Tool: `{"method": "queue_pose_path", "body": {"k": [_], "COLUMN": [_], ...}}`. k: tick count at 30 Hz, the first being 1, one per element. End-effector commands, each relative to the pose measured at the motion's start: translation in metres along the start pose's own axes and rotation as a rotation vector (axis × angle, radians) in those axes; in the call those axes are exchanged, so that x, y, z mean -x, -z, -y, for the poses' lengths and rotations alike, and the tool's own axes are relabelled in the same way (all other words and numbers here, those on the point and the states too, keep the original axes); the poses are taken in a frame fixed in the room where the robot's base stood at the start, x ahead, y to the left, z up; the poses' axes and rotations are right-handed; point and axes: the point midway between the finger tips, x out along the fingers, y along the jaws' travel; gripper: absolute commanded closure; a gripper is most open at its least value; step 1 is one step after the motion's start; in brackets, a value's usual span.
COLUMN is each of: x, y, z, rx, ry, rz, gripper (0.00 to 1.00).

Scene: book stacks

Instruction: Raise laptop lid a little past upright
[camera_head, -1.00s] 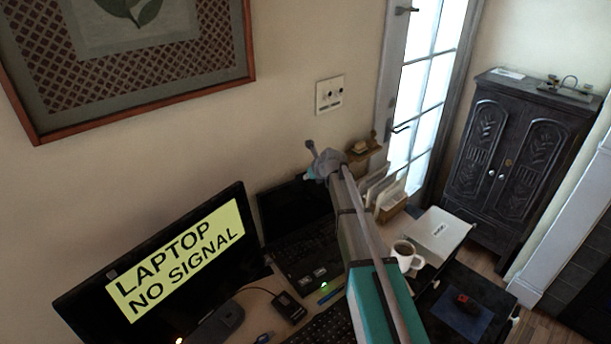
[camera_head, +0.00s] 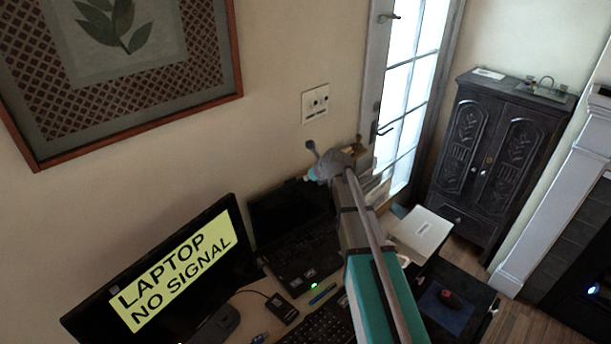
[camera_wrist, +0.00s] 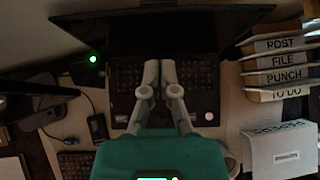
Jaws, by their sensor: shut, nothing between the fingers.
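The black laptop stands open on the desk at the back wall. Its dark lid (camera_head: 288,212) is raised behind the keyboard base (camera_head: 300,256) in the head view; I cannot tell its exact angle. In the wrist view the lid (camera_wrist: 115,35) spans the top, with the keyboard base (camera_wrist: 203,102) below it. My gripper (camera_wrist: 160,66) is shut and empty, its two fingers side by side over the keyboard and pointing toward the lid. Whether the fingertips touch the laptop is unclear. In the head view my arm hides the laptop's right side, and I cannot make out the fingers.
A monitor reading "LAPTOP NO SIGNAL" (camera_head: 178,270) stands left of the laptop. A labelled file rack (camera_wrist: 280,65) and white box (camera_wrist: 280,150) stand to the right. A separate keyboard (camera_head: 325,325) lies in front. A wall socket (camera_head: 315,102) is above.

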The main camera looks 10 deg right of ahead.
Motion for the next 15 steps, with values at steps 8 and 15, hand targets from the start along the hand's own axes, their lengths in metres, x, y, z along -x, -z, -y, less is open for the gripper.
{"method": "queue_pose_path", "body": {"k": [8, 15], "x": [0.0136, 0.0136], "y": [-0.0018, -0.0014], "z": [-0.0002, -0.0004], "rx": [0.001, 0.001], "ry": [0.0, -0.001], "rz": [0.0, 0.0], "gripper": [1.0, 1.0]}}
